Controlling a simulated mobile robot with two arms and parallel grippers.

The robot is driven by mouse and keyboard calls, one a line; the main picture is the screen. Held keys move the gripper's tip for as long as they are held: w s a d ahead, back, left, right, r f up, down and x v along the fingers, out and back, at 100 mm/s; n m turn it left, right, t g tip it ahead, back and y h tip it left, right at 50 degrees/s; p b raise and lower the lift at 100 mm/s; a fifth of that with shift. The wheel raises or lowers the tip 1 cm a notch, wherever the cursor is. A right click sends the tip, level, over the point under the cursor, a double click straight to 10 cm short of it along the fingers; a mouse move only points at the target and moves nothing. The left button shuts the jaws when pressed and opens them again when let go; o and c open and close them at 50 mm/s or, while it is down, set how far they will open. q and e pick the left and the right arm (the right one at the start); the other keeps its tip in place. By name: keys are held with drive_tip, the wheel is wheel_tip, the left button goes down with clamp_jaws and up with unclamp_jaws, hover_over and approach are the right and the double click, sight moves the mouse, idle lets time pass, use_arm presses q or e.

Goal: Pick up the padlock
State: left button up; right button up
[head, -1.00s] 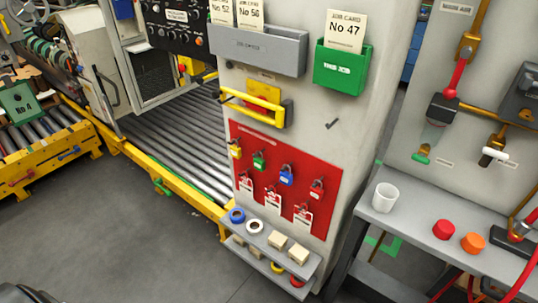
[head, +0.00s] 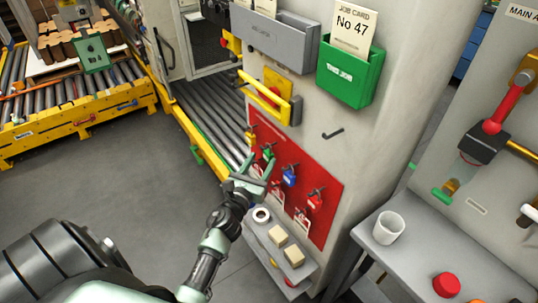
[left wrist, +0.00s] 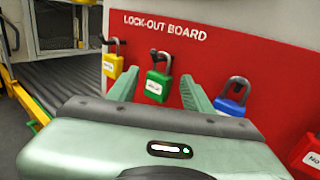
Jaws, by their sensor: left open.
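The red lock-out board (head: 325,190) carries several padlocks on hooks. In the left wrist view a yellow padlock (left wrist: 113,62), a green padlock (left wrist: 158,84), a blue padlock (left wrist: 232,101) and a red padlock (left wrist: 306,152) hang in a row. The blue padlock (head: 289,176) and red padlock (head: 315,200) also show in the head view. My left gripper (left wrist: 158,88) is open in front of the board. The green padlock appears between its two fingers, with the blue one just outside the right finger. Contact cannot be told. My right gripper is not in view.
A shelf (head: 285,273) below the board holds tape rolls and small blocks. A yellow handle (head: 268,95) and a green job card holder (head: 349,70) are above. A side bench (head: 415,262) with a white cup (head: 388,227) stands at right.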

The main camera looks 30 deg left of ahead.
use_arm(q)
drive_tip(key=w, duration=0.4)
drive_tip(key=shift+a+f, duration=0.2)
drive_tip(key=shift+a, duration=0.15)
clamp_jaws()
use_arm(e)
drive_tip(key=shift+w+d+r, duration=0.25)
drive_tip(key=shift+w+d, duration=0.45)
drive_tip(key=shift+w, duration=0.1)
use_arm(q)
drive_tip(key=shift+r, duration=0.1)
